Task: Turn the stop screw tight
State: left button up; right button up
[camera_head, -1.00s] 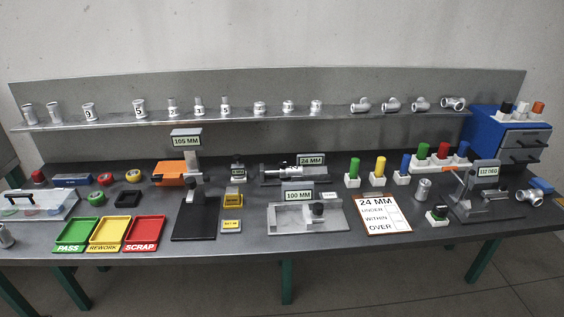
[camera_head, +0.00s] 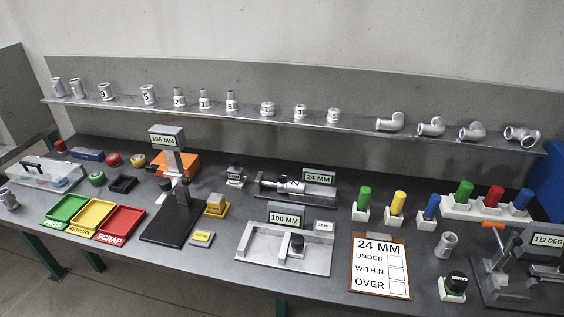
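No part is labelled as the stop screw, so I cannot tell for certain which one it is. The 100 MM fixture (camera_head: 262,259) is a flat grey plate at the front middle, with a dark upright knob (camera_head: 297,243) on it. The 24 MM gauge (camera_head: 310,191) lies behind it with a silver cylinder in it. The 105 MM stand (camera_head: 176,228) has a black base and a grey post. The 112 DEG fixture (camera_head: 500,283) at the right edge is partly cut off and has an orange-ended handle (camera_head: 490,225). Neither of my grippers is in view.
A shelf (camera_head: 360,124) at the back holds several silver fittings. Green, yellow and red trays (camera_head: 119,225) lie at left. A 24 MM card (camera_head: 380,265), a dark-topped knob in a white block (camera_head: 452,287) and coloured plugs crowd the right. Little bench between them is bare.

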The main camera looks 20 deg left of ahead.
aim_at(281, 177)
jog(key=i+l+u, duration=0.1)
jog(key=l, duration=0.2)
jog(key=i+l+u, duration=0.25)
jog(key=l, duration=0.3)
jog(key=i+l+u, duration=0.15)
jog(key=l, duration=0.2)
